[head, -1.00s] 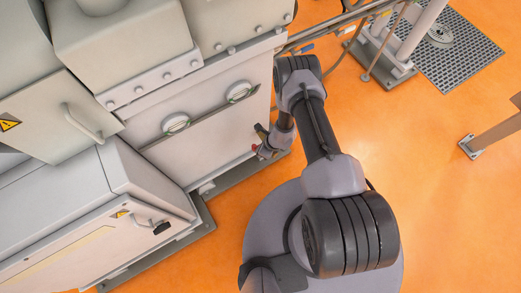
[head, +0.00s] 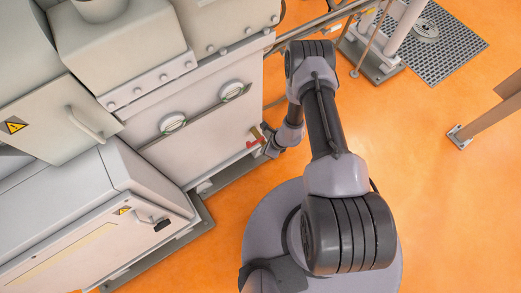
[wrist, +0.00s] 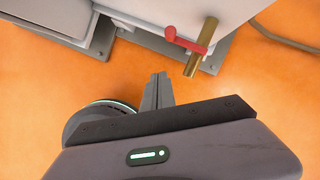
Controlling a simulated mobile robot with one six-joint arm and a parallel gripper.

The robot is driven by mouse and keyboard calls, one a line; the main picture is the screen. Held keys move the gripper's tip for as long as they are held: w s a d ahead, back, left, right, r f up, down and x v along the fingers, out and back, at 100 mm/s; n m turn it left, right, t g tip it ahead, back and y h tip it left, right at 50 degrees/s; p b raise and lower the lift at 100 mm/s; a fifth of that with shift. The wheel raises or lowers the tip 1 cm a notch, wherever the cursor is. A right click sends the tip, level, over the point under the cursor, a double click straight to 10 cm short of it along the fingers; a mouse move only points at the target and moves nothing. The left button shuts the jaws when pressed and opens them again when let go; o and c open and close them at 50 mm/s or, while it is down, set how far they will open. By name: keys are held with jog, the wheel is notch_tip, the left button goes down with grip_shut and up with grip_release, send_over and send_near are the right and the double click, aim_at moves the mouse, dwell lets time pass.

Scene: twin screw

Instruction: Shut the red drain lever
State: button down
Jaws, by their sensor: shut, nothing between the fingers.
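The red drain lever (wrist: 188,42) sits on a brass drain pipe (wrist: 204,47) at the machine's lower side. In the wrist view the lever lies across the pipe, its free end pointing up and left. In the head view the red lever (head: 254,143) shows small beside my gripper (head: 270,151). In the wrist view my gripper (wrist: 158,82) has its fingers together and empty. The fingertips are below and left of the lever, with a visible gap on the picture; the depth between them is hard to judge.
The pale machine body (head: 215,125) stands behind the lever on a grey base plinth (wrist: 210,62). A thin pipe or cable (wrist: 285,40) runs at upper right of the wrist view.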

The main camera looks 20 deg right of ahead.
jog(key=shift+p+v, duration=0.35)
jog(key=shift+v, duration=1.05)
jog(key=shift+s+a, duration=0.1)
jog(key=shift+s, duration=0.15)
